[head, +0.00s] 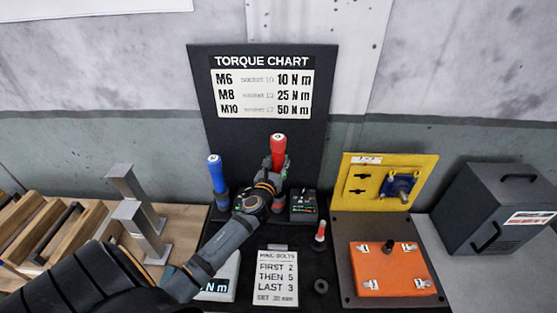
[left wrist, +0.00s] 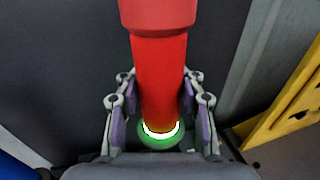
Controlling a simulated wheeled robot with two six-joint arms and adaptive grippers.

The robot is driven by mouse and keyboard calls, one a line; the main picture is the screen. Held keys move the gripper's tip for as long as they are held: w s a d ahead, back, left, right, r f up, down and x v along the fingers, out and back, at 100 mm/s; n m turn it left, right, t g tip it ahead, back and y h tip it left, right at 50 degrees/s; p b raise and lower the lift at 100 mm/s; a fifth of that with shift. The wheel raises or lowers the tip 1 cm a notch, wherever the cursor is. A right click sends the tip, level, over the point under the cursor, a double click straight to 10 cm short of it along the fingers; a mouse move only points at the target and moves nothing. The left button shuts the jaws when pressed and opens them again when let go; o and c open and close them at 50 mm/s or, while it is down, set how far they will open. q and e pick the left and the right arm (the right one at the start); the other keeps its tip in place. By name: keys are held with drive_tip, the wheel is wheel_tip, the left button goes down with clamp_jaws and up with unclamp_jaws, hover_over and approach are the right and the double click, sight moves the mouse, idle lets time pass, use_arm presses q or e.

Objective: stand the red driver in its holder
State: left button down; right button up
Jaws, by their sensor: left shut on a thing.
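The red driver (head: 278,147) is upright at the foot of the torque chart board. My left gripper (head: 275,168) is shut on it below its red top. In the left wrist view the red driver (left wrist: 160,70) stands between the two fingers (left wrist: 160,112), with a glowing green and white ring low on it. A red part (head: 278,203) shows below the gripper; I cannot tell whether it is the holder or how the driver's lower end sits in it. My right gripper is not in view.
A blue driver (head: 215,172) stands to the left. A small dark box (head: 303,206) is close to the right of my gripper. A yellow panel (head: 393,168), an orange plate (head: 392,278) and a dark case (head: 497,210) are farther right. Metal posts (head: 137,215) stand at the left.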

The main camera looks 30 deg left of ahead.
use_arm(q)
drive_tip(key=shift+f+b, duration=3.55)
drive_tip(key=shift+f, duration=1)
drive_tip(key=c, duration=0.8)
unclamp_jaws()
drive_tip(key=shift+o, duration=0.4)
drive_tip(key=shift+s+f, duration=0.1)
drive_tip(key=shift+f, duration=0.1)
drive_tip(key=v, duration=1.2)
drive_tip(key=shift+r, duration=0.25)
